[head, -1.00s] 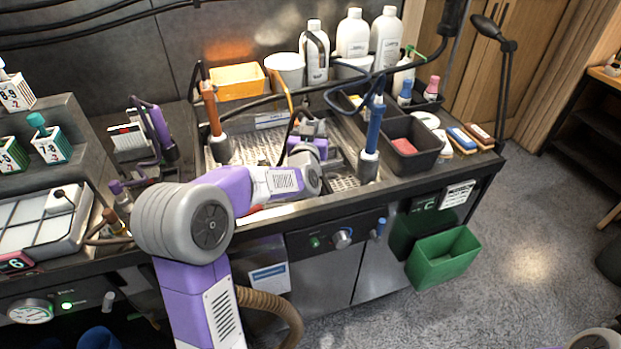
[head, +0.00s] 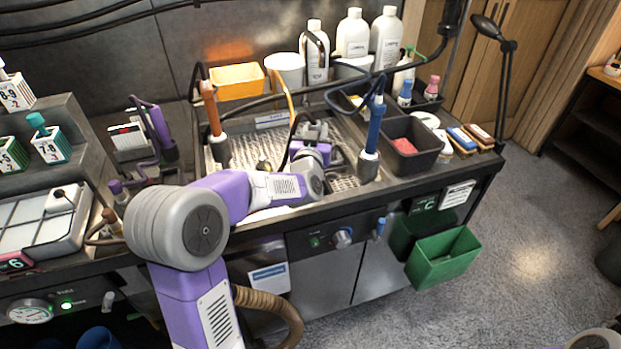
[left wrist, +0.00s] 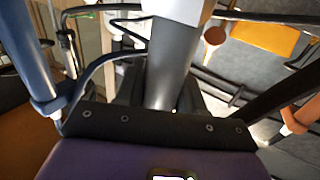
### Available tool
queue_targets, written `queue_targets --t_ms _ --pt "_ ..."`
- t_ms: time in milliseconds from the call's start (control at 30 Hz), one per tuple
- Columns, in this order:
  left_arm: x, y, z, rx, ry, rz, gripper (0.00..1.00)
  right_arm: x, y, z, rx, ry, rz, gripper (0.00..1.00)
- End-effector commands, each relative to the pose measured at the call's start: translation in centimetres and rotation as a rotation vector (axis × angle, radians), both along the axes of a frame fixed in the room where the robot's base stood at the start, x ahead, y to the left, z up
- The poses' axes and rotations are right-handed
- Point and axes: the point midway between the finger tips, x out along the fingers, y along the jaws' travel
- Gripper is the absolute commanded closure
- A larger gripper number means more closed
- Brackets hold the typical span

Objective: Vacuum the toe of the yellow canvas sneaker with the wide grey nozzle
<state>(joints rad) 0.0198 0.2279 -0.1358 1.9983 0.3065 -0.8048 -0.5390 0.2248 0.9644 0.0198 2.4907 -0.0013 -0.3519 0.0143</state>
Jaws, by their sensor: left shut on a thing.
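My left gripper (head: 313,133) is over the grated tray (head: 240,148) in the middle of the bench. In the left wrist view it is shut on a grey cylindrical tool (left wrist: 170,75) with a pale upper part, which stands between the dark fingers. Its working end is hidden, so I cannot confirm it is the wide nozzle. I cannot make out the yellow sneaker in either view. My right gripper is outside the views.
An orange-handled tool (head: 209,108) stands left of my gripper and a blue-handled tool (head: 374,125) stands right. A dark bin (head: 414,135), white bottles (head: 352,35) and an orange box (head: 236,82) surround the tray. A thin black hose (head: 291,145) curves beside my gripper.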

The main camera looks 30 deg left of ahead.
Motion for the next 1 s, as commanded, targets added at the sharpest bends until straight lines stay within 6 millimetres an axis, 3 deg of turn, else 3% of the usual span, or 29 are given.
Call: queue_targets --t_ms 1000 --pt "-1.0 -1.2 0.1 0.0 -0.003 0.0 1.0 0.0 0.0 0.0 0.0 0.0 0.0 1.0"
